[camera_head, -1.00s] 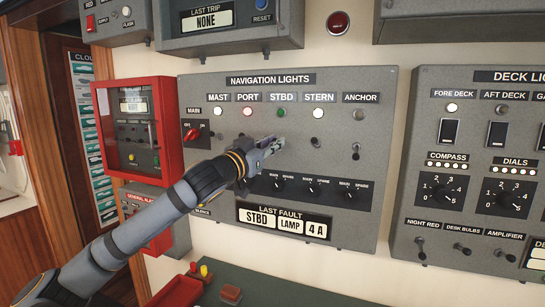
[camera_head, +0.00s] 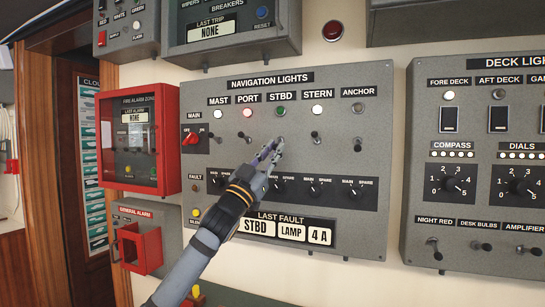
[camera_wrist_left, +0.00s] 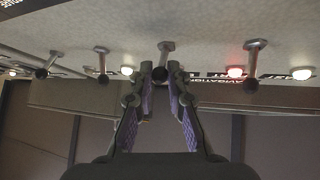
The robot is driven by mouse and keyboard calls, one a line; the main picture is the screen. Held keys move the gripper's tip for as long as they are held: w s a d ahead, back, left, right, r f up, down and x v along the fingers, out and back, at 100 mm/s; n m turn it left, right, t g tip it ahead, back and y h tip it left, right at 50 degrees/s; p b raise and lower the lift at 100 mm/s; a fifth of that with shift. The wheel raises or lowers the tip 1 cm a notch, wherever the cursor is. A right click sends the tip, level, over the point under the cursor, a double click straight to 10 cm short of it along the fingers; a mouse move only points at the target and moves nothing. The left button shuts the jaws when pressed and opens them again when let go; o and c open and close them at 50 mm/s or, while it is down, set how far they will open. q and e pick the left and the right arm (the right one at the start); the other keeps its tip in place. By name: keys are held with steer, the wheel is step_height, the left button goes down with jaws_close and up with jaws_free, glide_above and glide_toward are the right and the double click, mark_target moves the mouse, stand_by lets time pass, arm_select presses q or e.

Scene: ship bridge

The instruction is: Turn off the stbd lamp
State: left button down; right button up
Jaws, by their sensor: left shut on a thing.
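The stbd lamp indicator (camera_head: 280,110) shows green under the STBD label on the navigation lights panel (camera_head: 355,90) in the head view. Below it is the stbd toggle switch (camera_head: 280,140), mostly behind my left gripper (camera_head: 273,150). In the left wrist view, the stbd switch lever (camera_wrist_left: 165,55) stands between the tips of my left gripper (camera_wrist_left: 160,74), which is shut on it. The fingers hide the stbd indicator there. My right gripper is not in view.
The port switch (camera_head: 247,136) and stern switch (camera_head: 315,137) stand close on either side. The port indicator (camera_head: 247,112) glows reddish and the stern one (camera_head: 317,110) white. Rotary knobs (camera_head: 313,188) lie below. The fault display (camera_head: 290,230) reads STBD LAMP 4 A.

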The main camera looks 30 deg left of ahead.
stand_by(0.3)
arm_select(q)
steer(key=c, duration=1.3)
jaws_free()
glide_toward(272, 111)
steer(key=w+d+r, duration=0.3)
steer(key=d+r, duration=0.1)
steer(key=r, duration=0.2)
steer(key=shift+s+d+f, duration=0.1)
steer(key=shift+f, duration=0.05)
